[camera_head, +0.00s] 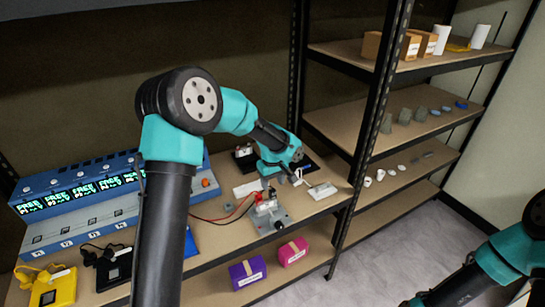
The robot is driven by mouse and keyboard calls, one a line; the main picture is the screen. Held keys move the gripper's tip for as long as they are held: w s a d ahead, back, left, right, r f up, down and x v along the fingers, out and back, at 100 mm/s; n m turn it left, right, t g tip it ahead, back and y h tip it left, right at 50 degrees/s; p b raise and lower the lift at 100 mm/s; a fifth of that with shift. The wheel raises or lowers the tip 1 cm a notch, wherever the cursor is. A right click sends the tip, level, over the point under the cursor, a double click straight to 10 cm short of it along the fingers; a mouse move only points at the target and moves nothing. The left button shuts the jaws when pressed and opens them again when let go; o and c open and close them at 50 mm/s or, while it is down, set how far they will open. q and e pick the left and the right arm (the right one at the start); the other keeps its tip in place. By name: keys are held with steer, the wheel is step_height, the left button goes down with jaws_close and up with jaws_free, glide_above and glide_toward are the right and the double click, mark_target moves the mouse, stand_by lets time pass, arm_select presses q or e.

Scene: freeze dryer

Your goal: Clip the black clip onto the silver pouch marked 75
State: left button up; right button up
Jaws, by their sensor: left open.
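My left gripper (283,180) is open, pointing down over the bench near the small metal fixture; its fingers are small and partly hidden by the wrist. A small pale grey, flat packet (322,190) lies on the bench just right of it; it may be the silver pouch, but I cannot read a 75. I cannot pick out the black clip for certain. My right arm enters at the lower right, and its gripper is outside the picture.
A metal fixture (268,213) with red and black leads stands on the bench. Blue units with green displays (80,190) are at left. Yellow (52,287) and black (113,268) devices lie in front. Purple (247,273) and pink (293,252) boxes sit below. Shelves stand at right.

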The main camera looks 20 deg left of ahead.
mark_target(272, 190)
arm_select(q)
step_height(272, 190, up, 12)
stand_by(0.4)
stand_by(0.3)
